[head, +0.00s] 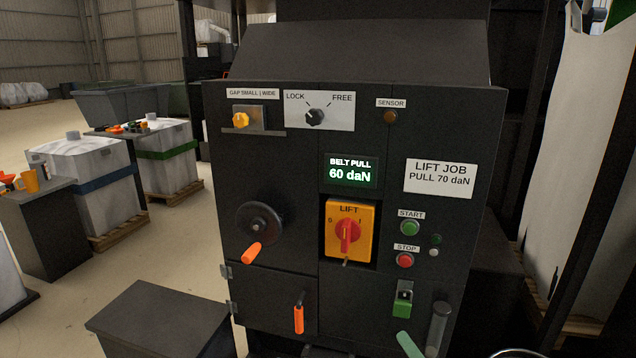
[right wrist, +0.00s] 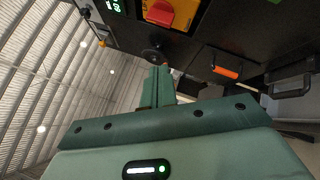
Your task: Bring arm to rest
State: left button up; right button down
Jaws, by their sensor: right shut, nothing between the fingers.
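My right gripper (right wrist: 158,80) shows in the right wrist view, with its green fingers together and nothing between them. It points toward the dark machine front, apart from the orange door handle (right wrist: 226,71). In the head view a small pale green part (head: 408,345), which looks like my right gripper, shows at the bottom edge, in front of the lower panel. The rest of the right arm is mostly out of the frame. The left gripper is not in view.
The dark control cabinet (head: 285,185) fills the middle, with a crank wheel (head: 260,223), a red lift switch (head: 347,235) and a display (head: 350,170) reading 60 daN. A dark box (head: 160,318) stands at lower left.

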jog(key=s+d+f+m+g+h, duration=0.6)
jog(key=s+d+m+h, duration=0.4)
jog(key=m, duration=0.5)
jog(key=s+d+f+m+g+h, duration=0.2)
jog(key=s+m+g, duration=0.1)
jog(key=s, duration=0.4)
jog(key=s+d+f+m+g+h, duration=0.1)
jog(key=s+d+f+m+g, duration=0.15)
jog(key=s, duration=0.45)
jog(key=s+a+f+m+g+y, duration=0.1)
jog(key=s+a+f+g, duration=0.15)
jog(key=f, duration=0.95)
jog(key=s+a+f+g+y, duration=0.1)
jog(key=a+f+y, duration=0.15)
jog(key=f, duration=0.95)
jog(key=s+f+m+g, duration=0.2)
jog(key=s+f+m, duration=0.1)
jog(key=s+f, duration=1.3)
jog(key=s+y, duration=0.1)
jog(key=s, duration=0.3)
jog(key=shift+s+a+g, duration=0.25)
jog(key=shift+s+g, duration=0.05)
jog(key=shift+s, duration=0.05)
